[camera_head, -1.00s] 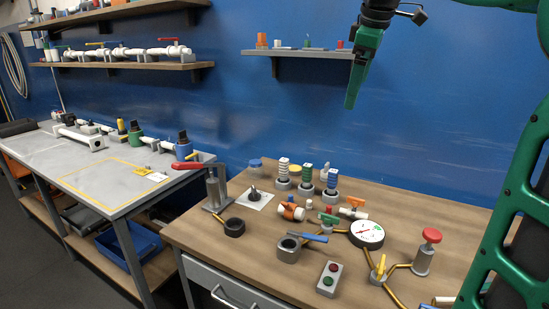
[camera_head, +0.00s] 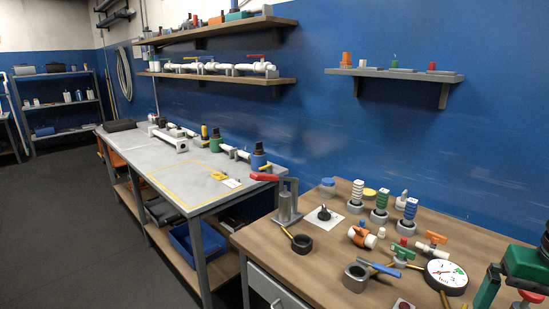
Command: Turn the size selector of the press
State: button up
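A grey press-like stand (camera_head: 288,207) with a red lever handle stands at the left end of the wooden bench. Beside it on its right, a black knob (camera_head: 324,213) sits on a white square plate; it looks like a selector, but its markings are too small to read. My gripper (camera_head: 487,289) shows only in part at the lower right edge, as a green finger beside a green part of my arm. It is far to the right of the knob, apart from it. The rest of my gripper is hidden or cut off, so I cannot tell its opening.
A grey cup-shaped fixture with a blue handle (camera_head: 378,268), a round gauge (camera_head: 445,274) and several striped posts crowd the bench. A grey table (camera_head: 190,179) stands to the left, with a gap between.

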aim_at(324, 215)
jog(key=u, duration=0.05)
jog(key=k, duration=1.1)
jog(key=u, duration=0.75)
jog(key=i, duration=1.85)
jog(key=z, duration=0.35)
